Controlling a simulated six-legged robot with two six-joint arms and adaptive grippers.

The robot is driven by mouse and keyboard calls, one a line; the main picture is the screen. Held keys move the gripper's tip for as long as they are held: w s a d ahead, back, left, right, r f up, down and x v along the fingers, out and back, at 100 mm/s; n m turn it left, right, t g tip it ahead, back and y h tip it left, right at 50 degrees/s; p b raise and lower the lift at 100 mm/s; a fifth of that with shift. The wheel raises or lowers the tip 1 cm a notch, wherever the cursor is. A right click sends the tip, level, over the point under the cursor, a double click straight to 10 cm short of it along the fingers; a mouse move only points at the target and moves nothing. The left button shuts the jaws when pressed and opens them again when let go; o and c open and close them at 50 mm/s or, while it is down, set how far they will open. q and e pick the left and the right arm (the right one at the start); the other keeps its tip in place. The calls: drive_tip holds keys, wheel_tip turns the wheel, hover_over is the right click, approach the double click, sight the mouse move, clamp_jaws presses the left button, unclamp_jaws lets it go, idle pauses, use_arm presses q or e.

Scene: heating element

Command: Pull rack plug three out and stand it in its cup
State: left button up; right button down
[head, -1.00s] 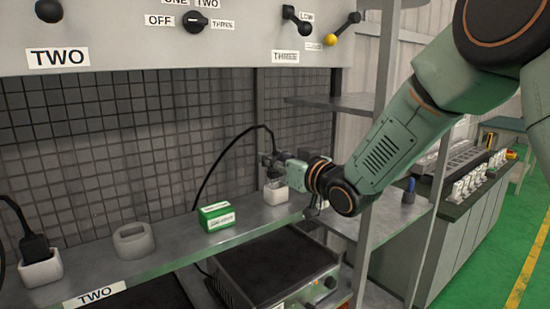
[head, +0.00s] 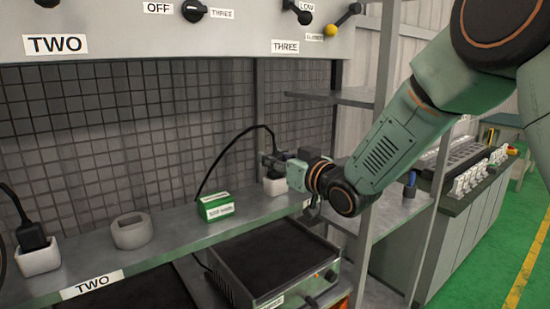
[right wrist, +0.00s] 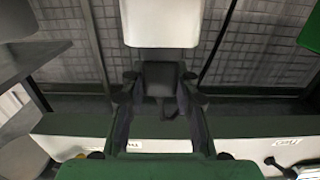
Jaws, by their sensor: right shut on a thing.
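My right gripper (head: 270,163) is in front of the white cup (head: 275,186) at the right part of the shelf. In the right wrist view its two fingers (right wrist: 160,90) are closed on the sides of a black plug (right wrist: 160,78). The cup (right wrist: 160,25) shows at the top of that view, close beyond the plug. My left gripper is not in view.
A green box (head: 215,207), an empty grey ring-shaped cup (head: 131,231) and a white cup (head: 40,260) holding another black plug (head: 32,236) stand along the shelf (head: 180,232). A dark-topped appliance (head: 270,262) is below. A rack post (head: 375,130) stands close by my right arm.

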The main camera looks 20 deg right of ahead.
drive_tip(key=shift+f+b, duration=0.6)
drive_tip(key=shift+f, duration=0.3)
drive_tip(key=c, duration=0.9)
unclamp_jaws()
drive_tip(key=shift+c, duration=0.2)
drive_tip(key=shift+s, duration=0.1)
drive_tip(key=v, duration=1.2)
drive_tip(key=shift+s+d, duration=0.1)
